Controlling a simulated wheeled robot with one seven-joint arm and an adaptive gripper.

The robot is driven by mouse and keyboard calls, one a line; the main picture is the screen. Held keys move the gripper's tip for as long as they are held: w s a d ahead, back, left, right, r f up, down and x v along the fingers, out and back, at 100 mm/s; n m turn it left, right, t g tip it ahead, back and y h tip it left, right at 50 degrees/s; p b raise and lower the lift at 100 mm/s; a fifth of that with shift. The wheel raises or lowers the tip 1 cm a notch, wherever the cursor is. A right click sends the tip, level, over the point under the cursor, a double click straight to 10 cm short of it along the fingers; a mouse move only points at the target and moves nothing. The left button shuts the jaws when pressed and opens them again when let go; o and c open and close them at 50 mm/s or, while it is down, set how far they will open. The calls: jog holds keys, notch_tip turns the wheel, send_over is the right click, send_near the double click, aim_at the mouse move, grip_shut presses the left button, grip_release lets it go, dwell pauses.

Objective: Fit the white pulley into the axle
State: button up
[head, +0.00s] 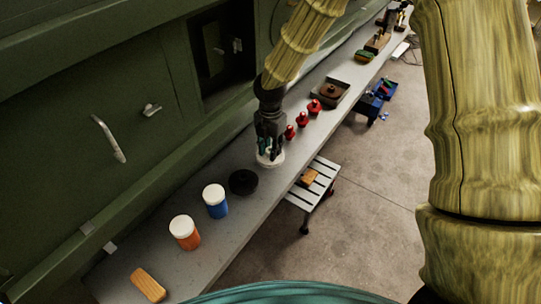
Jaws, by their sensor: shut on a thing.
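The white pulley (271,159) is at the fingertips of my gripper (268,146), which is shut on it. My gripper points down over the long grey bench. Whether the pulley touches the bench top or hangs just above it I cannot tell. A round black piece (243,182) lies on the bench just to the lower left of the pulley. I cannot make out for certain which thing is the axle.
The grey bench (215,258) runs along a green wall. A blue jar (215,201), an orange jar (184,232) and a wooden-coloured block (148,285) stand nearer. Red pieces (302,119) and a dark tray (345,97) lie beyond. A slatted stool (316,186) stands right.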

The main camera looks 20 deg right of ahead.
jog(key=shift+r+p, duration=1.9)
jog(key=shift+r, duration=0.25)
notch_tip(320, 180, up, 3)
jog(key=shift+f+p, duration=0.15)
jog(key=shift+p, duration=1)
jog(key=shift+d, duration=0.1)
